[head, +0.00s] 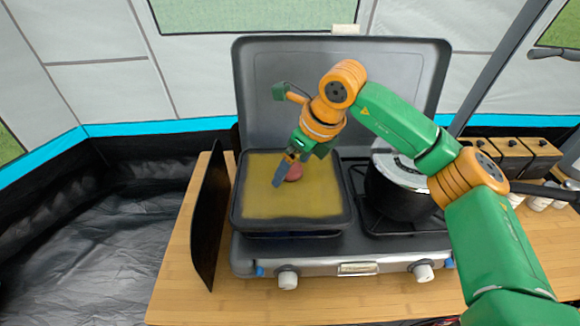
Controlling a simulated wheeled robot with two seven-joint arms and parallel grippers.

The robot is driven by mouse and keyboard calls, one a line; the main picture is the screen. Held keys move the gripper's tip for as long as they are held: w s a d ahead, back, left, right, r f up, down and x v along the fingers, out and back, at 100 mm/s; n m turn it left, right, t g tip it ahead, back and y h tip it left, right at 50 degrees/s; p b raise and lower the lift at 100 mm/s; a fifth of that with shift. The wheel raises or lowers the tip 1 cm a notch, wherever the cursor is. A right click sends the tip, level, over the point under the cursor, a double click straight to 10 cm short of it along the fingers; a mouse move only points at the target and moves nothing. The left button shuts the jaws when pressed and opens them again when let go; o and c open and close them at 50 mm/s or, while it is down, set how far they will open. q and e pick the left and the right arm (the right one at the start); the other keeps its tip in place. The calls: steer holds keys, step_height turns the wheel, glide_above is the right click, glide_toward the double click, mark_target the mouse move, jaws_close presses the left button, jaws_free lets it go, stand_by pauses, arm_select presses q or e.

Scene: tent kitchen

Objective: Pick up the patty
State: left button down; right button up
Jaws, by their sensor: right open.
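The patty (294,173) is a small reddish-brown round piece lying on the yellowish surface of a square dark-rimmed pan (296,203) on the stove's left side. My right gripper (281,174) is directly over the pan, pointing down, with its fingers right beside the patty and partly covering it. The gripper is open. I cannot tell whether a finger touches the patty. My left gripper is not in view.
The stove (340,255) stands on a wooden table (185,290) with its lid (290,90) raised behind. A lidded pot (395,200) is on the right burner. A black upright panel (210,215) stands left of the stove. Several wood-topped containers (510,150) stand at the right.

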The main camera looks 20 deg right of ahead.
mark_target(294, 170)
steer(key=c, duration=1.4)
step_height(294, 170, up, 4)
steer(key=shift+f, duration=0.25)
steer(key=s+d+r+b, duration=0.1)
steer(key=s+r, duration=0.2)
steer(key=s, duration=0.1)
steer(key=s+d+r+b, duration=0.1)
steer(key=s+r, duration=0.2)
steer(key=s, duration=0.2)
steer(key=s+d+r+b, duration=0.1)
steer(key=s+r, duration=0.2)
steer(key=s, duration=0.1)
steer(key=shift+s+d+r, duration=0.1)
steer(key=shift+s+r, duration=0.2)
steer(key=shift+s, duration=0.1)
